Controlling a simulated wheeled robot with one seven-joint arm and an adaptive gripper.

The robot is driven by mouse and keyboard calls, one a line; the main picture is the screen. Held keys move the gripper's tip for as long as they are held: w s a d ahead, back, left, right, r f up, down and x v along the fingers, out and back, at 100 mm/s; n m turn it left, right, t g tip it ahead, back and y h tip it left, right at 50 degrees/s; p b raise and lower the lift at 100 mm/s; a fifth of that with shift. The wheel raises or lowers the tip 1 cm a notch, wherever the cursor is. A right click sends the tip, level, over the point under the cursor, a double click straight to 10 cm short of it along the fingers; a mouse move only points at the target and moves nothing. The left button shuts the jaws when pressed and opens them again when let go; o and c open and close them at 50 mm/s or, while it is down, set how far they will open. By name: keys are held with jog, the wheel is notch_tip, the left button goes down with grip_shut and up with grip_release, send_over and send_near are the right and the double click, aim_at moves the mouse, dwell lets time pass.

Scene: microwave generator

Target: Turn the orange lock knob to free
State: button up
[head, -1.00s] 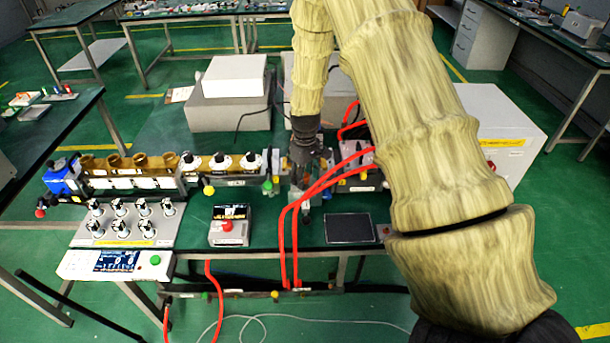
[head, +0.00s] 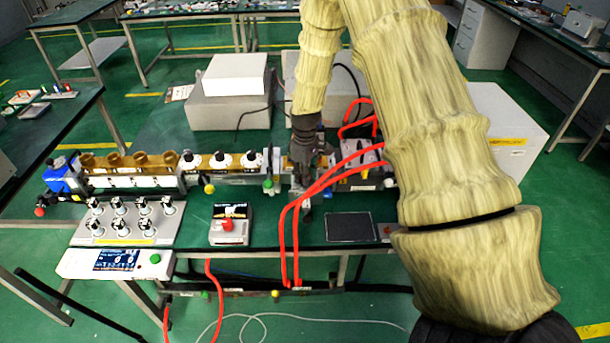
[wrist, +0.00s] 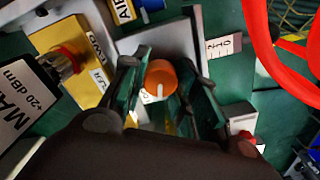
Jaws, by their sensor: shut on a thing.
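The orange lock knob (wrist: 160,75) shows in the wrist view as a round orange cap with a white line pointing towards the picture's bottom. My gripper (wrist: 168,92) has its dark green fingers on either side of the knob and is shut on it. The finger contact itself is partly hidden. In the head view my gripper (head: 305,180) reaches down to the bench apparatus, right of the row of white-topped knobs. The orange knob cannot be made out there behind the gripper.
Red cables (head: 296,235) loop close to my gripper; one (wrist: 262,45) also shows at the wrist view's right. A gold block (wrist: 72,62) with a connector lies left. The apparatus row (head: 135,170) extends left. A control box (head: 229,228) stands in front.

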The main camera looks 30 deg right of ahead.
jog(key=n, duration=0.4)
jog(key=shift+d, duration=0.1)
jog(key=n, duration=0.5)
jog(key=shift+r, duration=0.1)
jog(key=shift+w+n, duration=0.1)
jog(key=shift+n, duration=0.2)
jog(key=o, duration=1)
notch_tip(320, 180, up, 12)
jog(key=shift+f, duration=0.1)
dwell(0.7)
